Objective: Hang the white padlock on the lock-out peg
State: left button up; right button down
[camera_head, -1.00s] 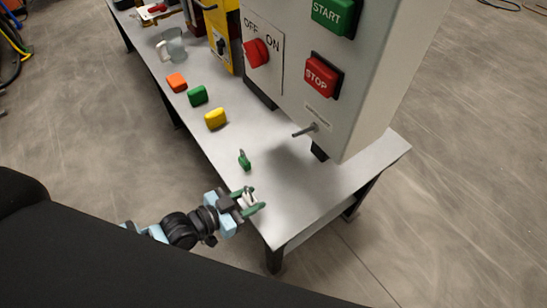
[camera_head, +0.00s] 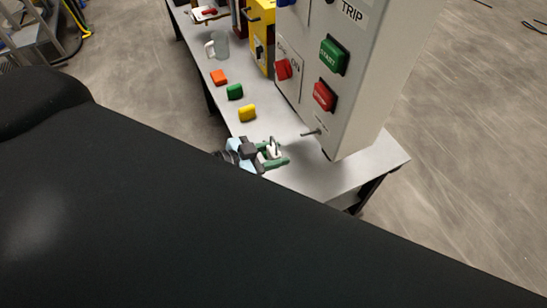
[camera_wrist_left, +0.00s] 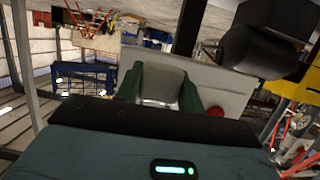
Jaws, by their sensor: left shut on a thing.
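My left gripper (camera_head: 275,157), with green fingers, is shut on the white padlock (camera_head: 272,151) above the table. In the left wrist view the pale padlock (camera_wrist_left: 163,83) sits between the two green fingers (camera_wrist_left: 160,90). The lock-out peg (camera_head: 311,133) is a thin grey pin sticking out of the lower front of the grey control box (camera_head: 355,95). The gripper and padlock are to the left of the peg and a little lower in the head view, apart from it. My right gripper is not in view.
Yellow (camera_head: 247,113), green (camera_head: 235,91) and orange (camera_head: 219,77) blocks lie on the grey table (camera_head: 300,181). A mug (camera_head: 218,45) and a yellow box (camera_head: 262,37) stand farther back. The box carries a red stop button (camera_head: 324,96) and a green start button (camera_head: 333,56).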

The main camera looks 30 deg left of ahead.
pick_arm(q)
jog(key=shift+w+f, duration=0.1)
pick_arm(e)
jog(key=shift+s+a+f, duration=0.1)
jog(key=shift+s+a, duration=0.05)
